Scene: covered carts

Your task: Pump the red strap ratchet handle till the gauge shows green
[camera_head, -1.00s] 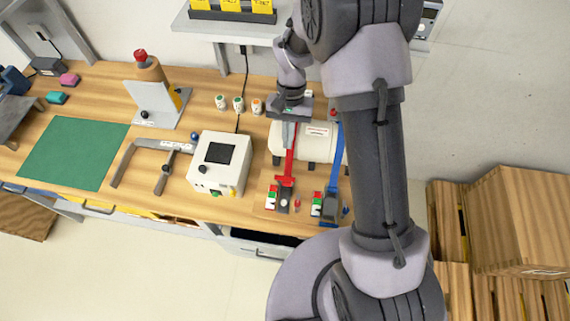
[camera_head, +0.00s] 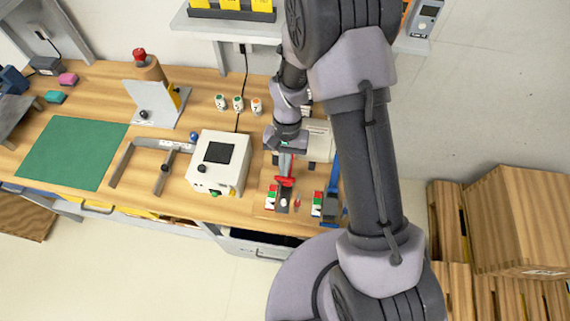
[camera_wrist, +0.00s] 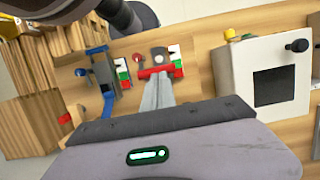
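The red strap ratchet (camera_head: 283,194) stands at the bench's front edge. Its red handle (camera_head: 285,181) also shows as a red crossbar in the wrist view (camera_wrist: 148,73). My gripper (camera_head: 287,168) is over it, pointing down. In the wrist view my gripper's grey fingers (camera_wrist: 157,82) are close together, with their tips at the crossbar. I cannot tell whether any of the bar is between them. The red ratchet's gauge (camera_head: 270,198), a red, white and green strip, is beside it (camera_wrist: 175,61). Its reading is too small to tell. My gripper hides most of the red strap.
The blue strap ratchet (camera_head: 331,204) with its own gauge (camera_head: 317,204) is close on the right. A white box with a dark screen (camera_head: 218,163) stands to the left. A shelf (camera_head: 205,25) overhangs the back.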

